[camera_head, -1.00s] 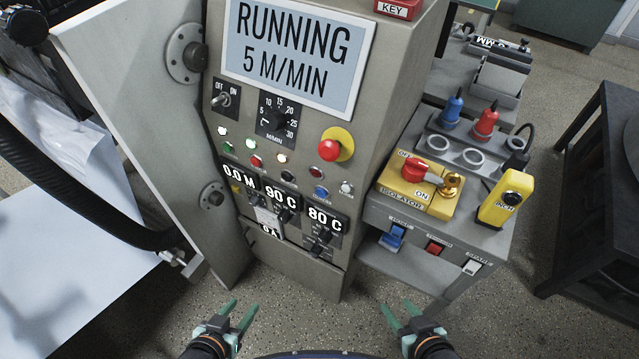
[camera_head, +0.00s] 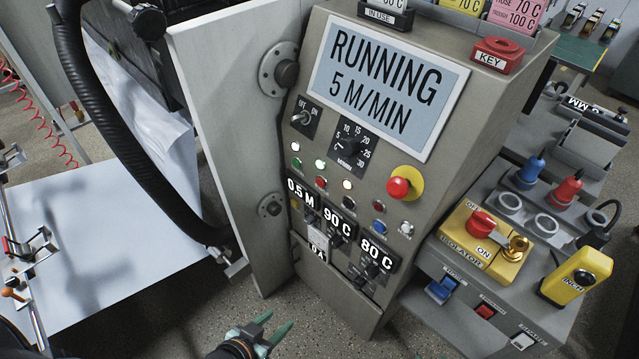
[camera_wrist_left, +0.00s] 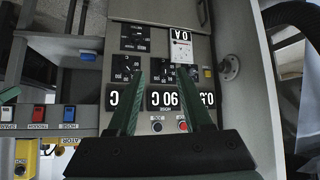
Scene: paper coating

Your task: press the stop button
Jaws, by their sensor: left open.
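The grey control panel (camera_head: 345,140) shows "RUNNING 5 M/MIN" on its screen (camera_head: 388,82). A red mushroom button (camera_head: 398,188) on a yellow disc is at its right side. Smaller red buttons (camera_head: 320,182) (camera_head: 378,206) sit among the lamps and buttons below the dial. I cannot read which one is marked stop. My left gripper (camera_head: 279,322) is open and empty, below the panel's lower front. My right gripper is out of view.
A yellow isolator box (camera_head: 484,244) and a yellow inch pendant (camera_head: 576,277) sit on the side shelf at right. An open grey door (camera_head: 225,140) and a thick black hose (camera_head: 125,150) are left of the panel. White paper (camera_head: 80,240) spreads at far left.

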